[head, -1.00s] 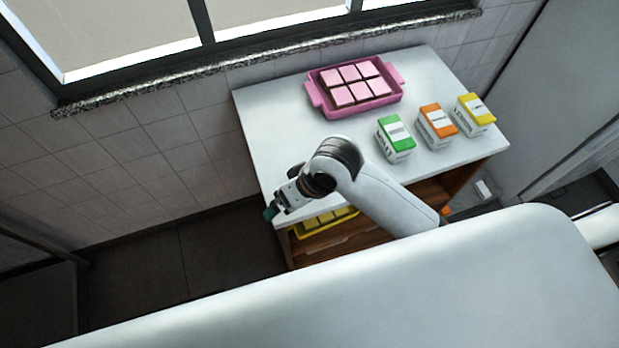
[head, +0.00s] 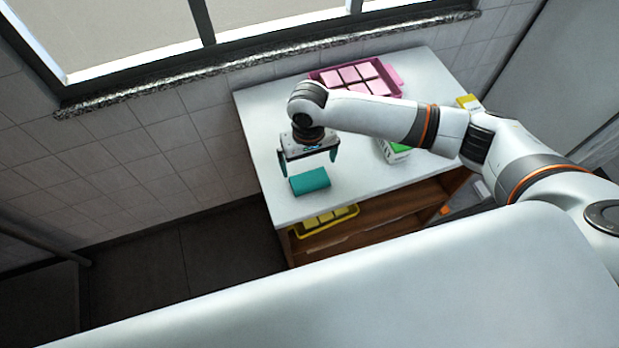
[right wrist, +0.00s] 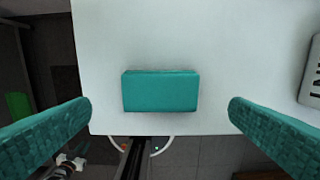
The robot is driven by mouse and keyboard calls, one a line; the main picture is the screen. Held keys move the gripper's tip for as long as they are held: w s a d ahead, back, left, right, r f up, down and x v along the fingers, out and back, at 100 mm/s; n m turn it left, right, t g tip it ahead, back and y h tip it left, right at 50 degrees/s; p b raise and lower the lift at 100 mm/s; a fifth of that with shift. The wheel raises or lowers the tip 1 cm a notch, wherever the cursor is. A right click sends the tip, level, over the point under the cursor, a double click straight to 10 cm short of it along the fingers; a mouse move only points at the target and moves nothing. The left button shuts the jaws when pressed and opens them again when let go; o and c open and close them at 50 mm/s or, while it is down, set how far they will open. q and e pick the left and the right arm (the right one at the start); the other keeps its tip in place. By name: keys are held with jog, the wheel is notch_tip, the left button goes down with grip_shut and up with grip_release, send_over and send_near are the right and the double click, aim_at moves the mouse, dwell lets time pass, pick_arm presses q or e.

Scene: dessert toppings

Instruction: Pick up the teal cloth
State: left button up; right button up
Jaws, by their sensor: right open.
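The teal cloth (head: 310,181) is a folded, block-like bundle lying on the white tabletop near its front left corner. In the right wrist view the cloth (right wrist: 160,91) lies between and beyond the two teal fingers, with white table visible around it. My right gripper (head: 309,166) is open and empty above the cloth, pointing down, its fingers spread wider than the cloth. The fingers also show at both sides of the right wrist view (right wrist: 160,118). My left gripper is not in view.
A pink tray (head: 396,78) of pink-topped squares stands at the back of the white table (head: 250,120). A green-topped carton (head: 398,152) and a yellow-topped carton (head: 468,102) are partly behind my arm. A yellow tray (head: 328,226) sits on the shelf below.

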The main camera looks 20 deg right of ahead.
aim_at(310, 179)
jog(key=shift+f, duration=0.8)
jog(key=f, duration=0.1)
jog(key=f+p, duration=0.2)
jog(key=f, duration=0.1)
jog(key=shift+s+f, duration=0.1)
jog(key=shift+s, duration=0.15)
jog(key=shift+f, duration=0.55)
jog(key=c, duration=0.8)
